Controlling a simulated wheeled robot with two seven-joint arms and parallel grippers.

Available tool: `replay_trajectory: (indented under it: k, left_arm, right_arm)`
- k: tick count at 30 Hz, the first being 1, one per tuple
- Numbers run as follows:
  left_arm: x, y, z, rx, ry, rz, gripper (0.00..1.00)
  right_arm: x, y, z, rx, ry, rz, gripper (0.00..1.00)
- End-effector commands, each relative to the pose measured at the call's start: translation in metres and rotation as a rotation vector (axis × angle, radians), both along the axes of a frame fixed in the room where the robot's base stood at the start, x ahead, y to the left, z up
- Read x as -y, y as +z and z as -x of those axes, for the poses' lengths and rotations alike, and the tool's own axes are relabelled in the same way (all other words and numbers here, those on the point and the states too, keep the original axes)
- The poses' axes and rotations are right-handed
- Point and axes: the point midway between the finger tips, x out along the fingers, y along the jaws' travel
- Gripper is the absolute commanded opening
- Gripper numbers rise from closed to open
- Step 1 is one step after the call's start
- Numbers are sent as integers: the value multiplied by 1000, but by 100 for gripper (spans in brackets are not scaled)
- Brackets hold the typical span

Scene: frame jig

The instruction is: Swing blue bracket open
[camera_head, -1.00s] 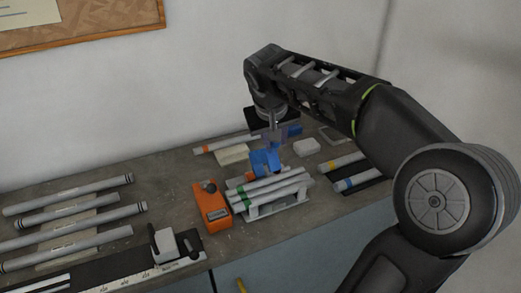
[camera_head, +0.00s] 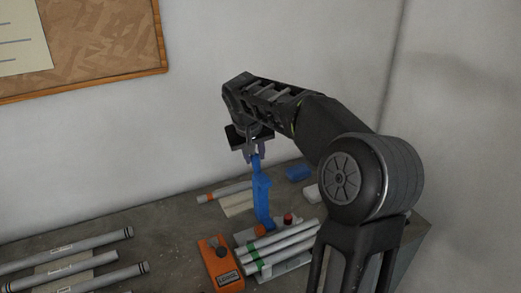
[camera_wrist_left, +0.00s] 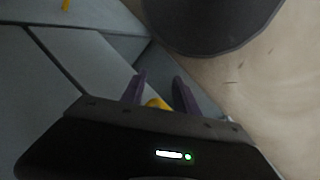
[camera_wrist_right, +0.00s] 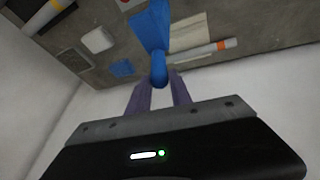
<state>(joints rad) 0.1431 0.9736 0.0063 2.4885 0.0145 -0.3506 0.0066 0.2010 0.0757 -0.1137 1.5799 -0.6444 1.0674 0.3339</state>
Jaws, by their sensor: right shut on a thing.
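The blue bracket (camera_head: 262,195) stands upright at the jig in the head view, its top end high above the bench. My right gripper (camera_head: 257,152) is shut on the bracket's upper end. In the right wrist view the rounded blue end of the bracket (camera_wrist_right: 158,70) sits at the fingertips (camera_wrist_right: 160,88). The jig (camera_head: 283,262) holds several grey tubes with green bands, beside the bracket's foot. A red knob (camera_head: 288,218) shows behind the tubes. My left gripper (camera_wrist_left: 158,92) shows in its wrist view with its fingers apart and nothing between them.
An orange box (camera_head: 220,264) with a dark knob stands left of the jig. Several grey tubes (camera_head: 70,265) lie at the left. A blue block (camera_head: 298,172) and a white block (camera_head: 311,193) lie behind, by the wall.

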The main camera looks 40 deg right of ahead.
Motion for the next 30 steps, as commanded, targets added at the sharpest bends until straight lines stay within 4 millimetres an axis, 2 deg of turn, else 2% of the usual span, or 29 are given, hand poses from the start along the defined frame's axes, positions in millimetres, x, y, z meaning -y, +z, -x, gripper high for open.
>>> replay_trajectory:
  k: [1,6,22,23,30]
  left_arm:
    - [-1,11,0,-1,1,-2,36]
    - [-3,21,0,-8,1,-5,36]
    - [-4,24,0,-11,0,-7,36]
    - [-4,24,0,-11,0,-7,36]
    - [-4,24,0,-10,1,-7,36]
  right_arm:
    - [-1,2,-9,-20,6,-11,0]
    - [3,-7,-21,-85,6,-34,0]
    - [4,-14,-28,-114,10,-45,0]
    - [4,-14,-28,-114,11,-46,26]
    - [5,-14,-27,-117,8,-45,45]
